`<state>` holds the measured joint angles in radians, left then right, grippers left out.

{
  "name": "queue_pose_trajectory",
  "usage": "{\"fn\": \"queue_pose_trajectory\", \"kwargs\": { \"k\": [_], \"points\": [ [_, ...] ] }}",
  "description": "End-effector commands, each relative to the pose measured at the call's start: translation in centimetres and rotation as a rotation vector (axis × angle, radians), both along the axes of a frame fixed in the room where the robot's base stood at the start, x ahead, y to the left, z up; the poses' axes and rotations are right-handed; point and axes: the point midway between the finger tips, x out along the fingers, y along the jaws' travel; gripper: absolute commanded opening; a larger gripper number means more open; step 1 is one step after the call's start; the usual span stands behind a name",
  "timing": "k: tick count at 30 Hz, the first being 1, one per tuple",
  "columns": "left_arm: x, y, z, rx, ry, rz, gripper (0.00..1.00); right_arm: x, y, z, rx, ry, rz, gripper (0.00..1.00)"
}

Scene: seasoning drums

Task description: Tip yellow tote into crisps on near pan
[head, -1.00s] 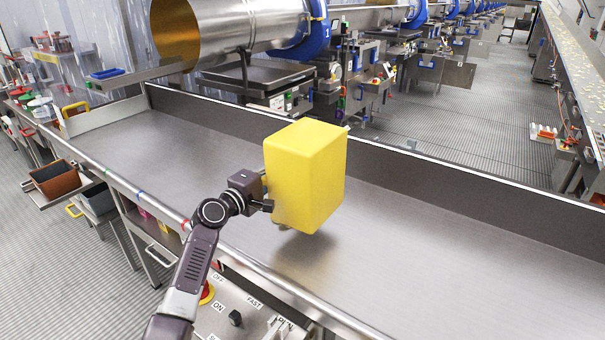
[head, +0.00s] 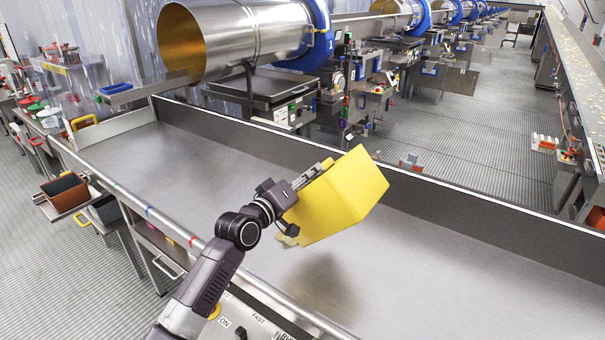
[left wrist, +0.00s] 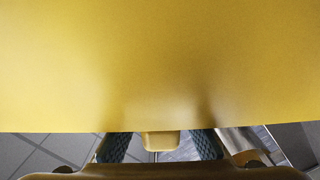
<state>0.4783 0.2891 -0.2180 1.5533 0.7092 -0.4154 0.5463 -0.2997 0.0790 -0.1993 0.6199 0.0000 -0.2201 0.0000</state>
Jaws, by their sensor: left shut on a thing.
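The yellow tote (head: 340,200) is in the air above the near pan (head: 440,270), a long bare steel trough. The tote is strongly tilted, with its smooth outer faces towards me; its inside is hidden. My left gripper (head: 308,190) is shut on the tote at its left side. In the left wrist view the tote's wall (left wrist: 160,65) fills the upper part, and a small yellow piece (left wrist: 160,142) shows between the blue finger pads. A small pale patch shows under the tote's lower left corner; I cannot tell what it is. I see no crisps on the pan.
A large steel drum (head: 240,42) with a blue ring stands behind the pan's back wall. A control panel with a yellow-ringed button (head: 214,311) is at the near edge. Brown and black bins (head: 65,192) hang at the left. The pan is clear on both sides.

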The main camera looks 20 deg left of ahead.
Motion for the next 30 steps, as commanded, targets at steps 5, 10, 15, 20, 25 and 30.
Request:
{"fn": "queue_pose_trajectory", "kwargs": {
  "k": [5,10,15,20,25,30],
  "points": [
    [-0.8,-2.0,0.6,0.236,-0.095,-0.001,0.00,0.0,0.0,-0.4,0.000,0.000,0.000,0.40],
    [-1.4,-3.6,1.1,0.494,-0.186,0.000,0.00,0.0,0.1,-0.5,0.001,0.000,0.001,0.40],
    [-1.6,-4.4,1.0,0.713,-0.267,0.001,0.00,0.0,0.1,0.1,0.001,0.000,0.001,0.40],
    [-1.7,-4.7,0.9,0.786,-0.295,0.000,0.00,0.0,0.1,0.2,0.001,0.000,0.001,0.40],
    [-1.7,-4.7,0.8,0.791,-0.298,0.001,0.00,0.0,0.1,0.2,0.001,0.000,0.001,0.40],
    [-1.7,-4.7,0.8,0.789,-0.297,0.001,0.00,0.0,0.1,0.2,0.001,0.000,0.001,0.40]
  ]
}}
